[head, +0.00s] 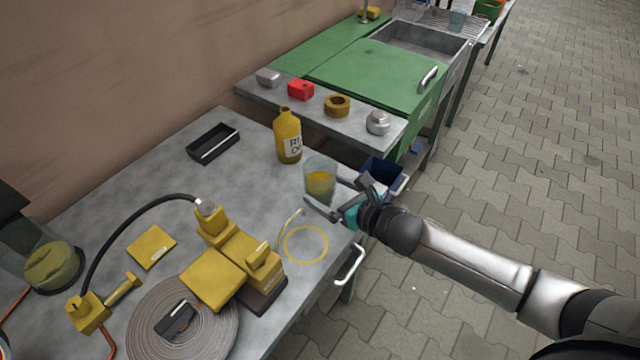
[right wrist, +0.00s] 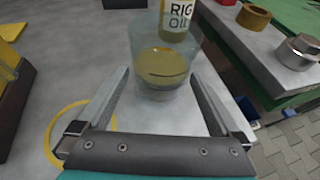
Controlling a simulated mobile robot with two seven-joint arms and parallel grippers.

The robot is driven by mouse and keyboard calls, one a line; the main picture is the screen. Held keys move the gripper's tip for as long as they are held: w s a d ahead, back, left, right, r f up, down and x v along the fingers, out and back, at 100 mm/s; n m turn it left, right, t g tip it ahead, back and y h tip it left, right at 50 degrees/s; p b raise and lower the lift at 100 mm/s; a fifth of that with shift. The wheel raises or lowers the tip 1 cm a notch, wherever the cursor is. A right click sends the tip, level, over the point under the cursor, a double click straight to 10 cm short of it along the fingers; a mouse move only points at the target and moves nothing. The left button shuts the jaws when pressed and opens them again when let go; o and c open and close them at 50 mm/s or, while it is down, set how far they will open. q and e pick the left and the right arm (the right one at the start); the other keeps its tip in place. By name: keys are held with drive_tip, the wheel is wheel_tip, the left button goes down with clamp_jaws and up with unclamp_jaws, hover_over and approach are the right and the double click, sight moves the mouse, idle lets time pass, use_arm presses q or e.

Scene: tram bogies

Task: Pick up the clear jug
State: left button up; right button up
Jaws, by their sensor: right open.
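The clear jug (head: 320,182) stands upright on the grey table, with yellowish liquid in its lower part. It also shows in the right wrist view (right wrist: 160,75), centred ahead of the gripper. My right gripper (head: 326,196) is open, coming from the right at the jug's near side. In the right wrist view its two fingers (right wrist: 157,95) reach forward to the left and right of the jug's lower part, with visible gaps. My left gripper is not in view.
A yellow oil bottle (head: 288,138) stands close behind the jug. A yellow ring (head: 306,262) is marked on the table (head: 165,190) in front. A yellow machine (head: 232,265) is to the left. A blue bin (head: 380,173) sits beyond the table's right edge.

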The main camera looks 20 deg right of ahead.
drive_tip(key=x, duration=0.2)
drive_tip(key=shift+w+a+f+b, duration=0.1)
drive_tip(key=shift+w+f+b, duration=0.1)
drive_tip(key=shift+w+b, duration=0.15)
drive_tip(key=shift+w+a+f, duration=0.2)
drive_tip(key=shift+w, duration=0.25)
drive_tip(key=c, duration=0.9)
drive_tip(key=shift+c, duration=0.7)
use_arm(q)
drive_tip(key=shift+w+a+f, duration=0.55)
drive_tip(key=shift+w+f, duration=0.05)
